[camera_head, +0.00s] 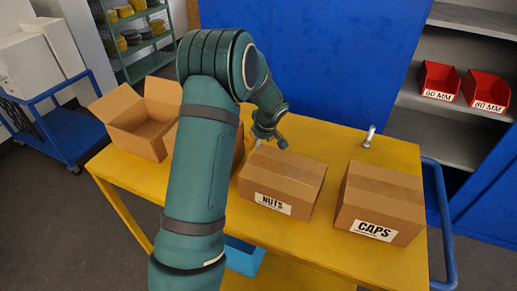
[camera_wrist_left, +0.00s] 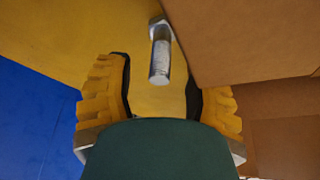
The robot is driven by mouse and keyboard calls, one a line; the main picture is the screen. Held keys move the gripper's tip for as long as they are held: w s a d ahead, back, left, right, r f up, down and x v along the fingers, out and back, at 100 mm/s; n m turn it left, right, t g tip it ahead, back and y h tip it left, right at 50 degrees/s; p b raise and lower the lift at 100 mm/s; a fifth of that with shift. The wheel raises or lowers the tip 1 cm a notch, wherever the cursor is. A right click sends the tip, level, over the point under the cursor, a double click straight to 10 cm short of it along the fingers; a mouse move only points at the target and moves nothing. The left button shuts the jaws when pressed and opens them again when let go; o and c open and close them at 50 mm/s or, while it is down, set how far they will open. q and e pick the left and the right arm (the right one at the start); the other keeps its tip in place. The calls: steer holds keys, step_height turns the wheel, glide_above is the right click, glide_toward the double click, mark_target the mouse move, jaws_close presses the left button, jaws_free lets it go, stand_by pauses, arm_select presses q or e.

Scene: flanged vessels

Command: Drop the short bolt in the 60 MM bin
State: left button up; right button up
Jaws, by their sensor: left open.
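In the left wrist view a metal bolt (camera_wrist_left: 160,55) with a hex head and a thick shank stands on the yellow table, shank end toward the camera. My left gripper (camera_wrist_left: 157,78) is open, with its yellow fingers on either side of the bolt's shank end; contact is not visible. In the head view this gripper (camera_head: 268,137) is low behind the NUTS box. Another bolt (camera_head: 369,137) stands upright behind the CAPS box. I cannot tell which bolt is shorter. The red 60 MM bin (camera_head: 438,80) sits on a shelf at the right. My right gripper is not in view.
The closed NUTS box (camera_head: 285,178) and CAPS box (camera_head: 382,195) stand on the yellow table (camera_head: 285,238). An open carton (camera_head: 140,120) stands at its left. A red 80 MM bin (camera_head: 486,91) is beside the 60 MM bin. A blue panel (camera_head: 320,70) rises behind the table.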

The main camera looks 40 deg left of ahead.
arm_select(q)
steer(key=shift+w+a+f, duration=0.1)
steer(key=shift+a+f, duration=0.1)
steer(key=shift+f, duration=0.45)
steer(key=shift+c, duration=0.4)
jaws_close()
step_height(320, 180, up, 18)
steer(key=shift+p, duration=0.45)
